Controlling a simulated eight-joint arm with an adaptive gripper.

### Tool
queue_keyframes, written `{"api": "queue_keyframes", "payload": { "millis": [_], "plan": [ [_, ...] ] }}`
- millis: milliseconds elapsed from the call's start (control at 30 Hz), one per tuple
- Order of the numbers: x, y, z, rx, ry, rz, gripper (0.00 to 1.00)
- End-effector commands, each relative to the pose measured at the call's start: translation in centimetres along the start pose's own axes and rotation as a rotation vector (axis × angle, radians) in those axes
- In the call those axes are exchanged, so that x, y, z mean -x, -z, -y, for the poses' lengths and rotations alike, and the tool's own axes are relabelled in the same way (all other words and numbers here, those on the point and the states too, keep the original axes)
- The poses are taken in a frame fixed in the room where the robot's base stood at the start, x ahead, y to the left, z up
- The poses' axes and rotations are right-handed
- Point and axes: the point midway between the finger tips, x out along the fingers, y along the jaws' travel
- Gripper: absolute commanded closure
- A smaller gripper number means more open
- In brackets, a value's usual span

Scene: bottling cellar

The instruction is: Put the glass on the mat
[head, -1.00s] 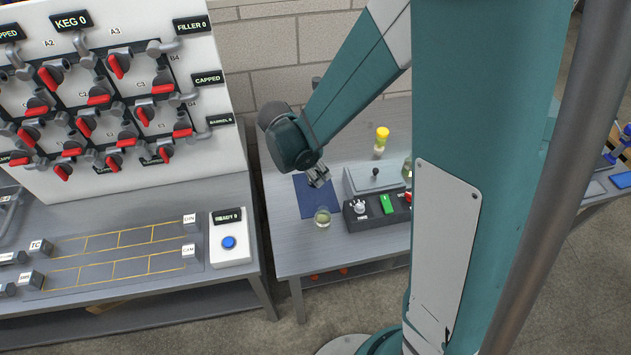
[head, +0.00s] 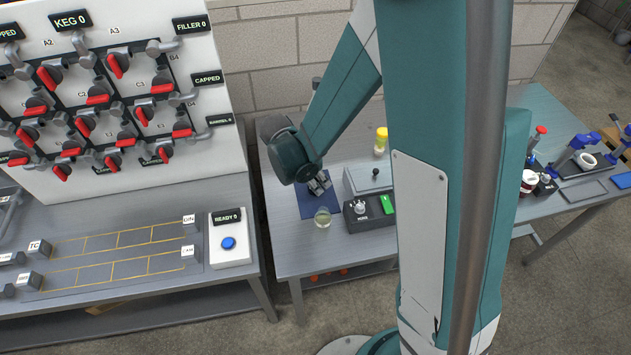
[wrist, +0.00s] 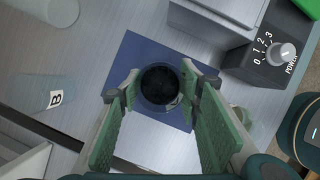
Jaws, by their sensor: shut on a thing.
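The blue mat (head: 306,204) lies flat on the grey table; it also shows in the wrist view (wrist: 128,50). My gripper (head: 322,186) is over the mat, pointing down. In the wrist view its green-padded fingers (wrist: 158,95) are on either side of a round, dark-centred thing (wrist: 158,85), seemingly a glass seen from above, and it is shut on it. Whether its bottom touches the mat cannot be told. A clear glass (head: 323,217) with pale liquid stands on the table just in front of the mat, apart from the gripper.
A control box (head: 356,214) with a knob and green button stands right of the mat, near the clear glass. A yellow-topped bottle (head: 380,142) stands behind. A label B (wrist: 56,98) shows at the left in the wrist view. Bare table lies left of the mat.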

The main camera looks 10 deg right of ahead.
Motion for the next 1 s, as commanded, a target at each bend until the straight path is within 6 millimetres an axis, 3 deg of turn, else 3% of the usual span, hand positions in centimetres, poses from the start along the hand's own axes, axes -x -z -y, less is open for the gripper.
{"api": "queue_keyframes", "payload": {
  "millis": [633, 667, 767, 1000],
  "plan": [
    [-1.07, 0.44, 0.04, 0.000, 0.000, 0.000, 0.80],
    [-1.07, 0.44, 0.04, 0.000, 0.000, 0.000, 0.64],
    [-0.99, 0.41, 0.03, 0.000, 0.000, 0.000, 0.51],
    [-0.98, 0.41, 0.03, 0.000, 0.000, 0.000, 0.50]
  ]
}}
